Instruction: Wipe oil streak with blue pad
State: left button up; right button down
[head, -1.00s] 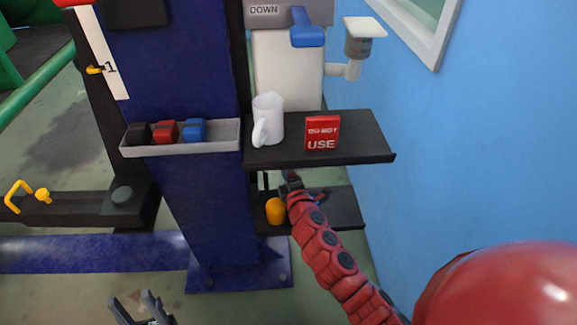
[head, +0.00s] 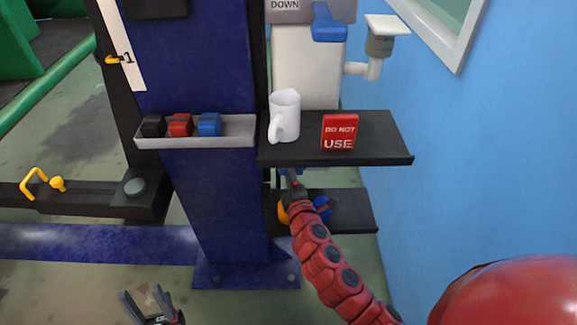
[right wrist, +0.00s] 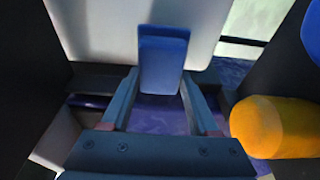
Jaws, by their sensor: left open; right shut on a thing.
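The blue pad (right wrist: 162,62) is between the fingertips of my right gripper (right wrist: 160,85) in the right wrist view, which is shut on it. A pale white surface (right wrist: 95,30) lies behind the pad; I cannot tell whether they touch. In the head view my right gripper (head: 291,178) reaches below the upper shelf, which partly hides it and the pad. I cannot make out the oil streak in either view. My left gripper (head: 141,292) is open and empty, low above the floor.
The upper black shelf (head: 385,153) bears a white mug (head: 285,115) and a red sign (head: 339,132). A grey tray (head: 195,142) holds small blocks. A yellow-orange object (right wrist: 275,127) is close right of my right gripper. A blue wall (head: 480,170) stands right.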

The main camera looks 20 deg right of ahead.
jog(key=shift+s+a, duration=0.15)
jog(key=shift+s, duration=0.5)
jog(key=shift+s+a, duration=0.15)
jog(key=shift+s, duration=0.45)
jog(key=shift+s+a+b, duration=0.2)
jog(key=shift+s+b, duration=0.05)
jog(key=shift+s, duration=0.5)
jog(key=shift+s+a+b, duration=0.2)
jog(key=shift+s, duration=0.5)
